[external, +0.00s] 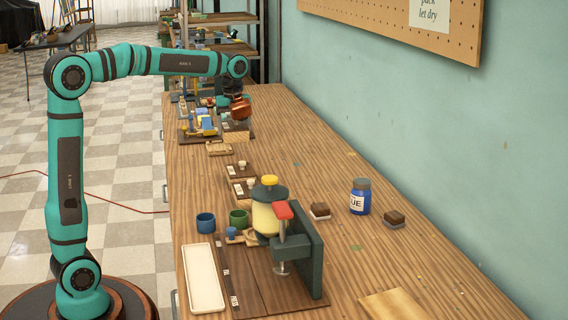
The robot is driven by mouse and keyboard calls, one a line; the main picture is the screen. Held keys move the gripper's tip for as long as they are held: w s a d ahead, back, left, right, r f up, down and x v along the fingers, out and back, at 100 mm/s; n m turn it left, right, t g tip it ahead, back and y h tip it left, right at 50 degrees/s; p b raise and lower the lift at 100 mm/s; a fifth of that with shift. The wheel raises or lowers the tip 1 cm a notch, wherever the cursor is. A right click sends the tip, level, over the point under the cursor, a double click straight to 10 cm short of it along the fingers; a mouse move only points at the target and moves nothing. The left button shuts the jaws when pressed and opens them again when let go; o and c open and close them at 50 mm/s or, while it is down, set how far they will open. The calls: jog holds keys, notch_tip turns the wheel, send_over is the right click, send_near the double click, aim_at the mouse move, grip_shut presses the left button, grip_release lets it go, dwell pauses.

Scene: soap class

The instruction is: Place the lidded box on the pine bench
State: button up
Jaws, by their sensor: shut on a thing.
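My arm reaches over the far part of the long wood-grained bench (330,215), which I take as the pine bench. My gripper (239,118) points down there, its copper-brown end low over the bench. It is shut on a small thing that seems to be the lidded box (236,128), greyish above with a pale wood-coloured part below. The fingers are too small to make out. I cannot tell whether the box touches the bench or is just above it.
Several small tools crowd a dark board (186,137) left of the box. Nearer stand a clamp press (312,250), a yellow-lidded jar (266,216), blue and green cups (206,222), a white tray (203,280) and a blue glue jar (360,197). The bench's right far side is fairly clear.

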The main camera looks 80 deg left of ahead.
jog(key=shift+s+a, duration=0.3)
jog(key=shift+f, duration=5.05)
jog(key=shift+f, duration=0.1)
jog(key=o, duration=1.1)
notch_tip(320, 180, up, 12)
jog(key=shift+r, duration=0.1)
jog(key=shift+d, duration=0.1)
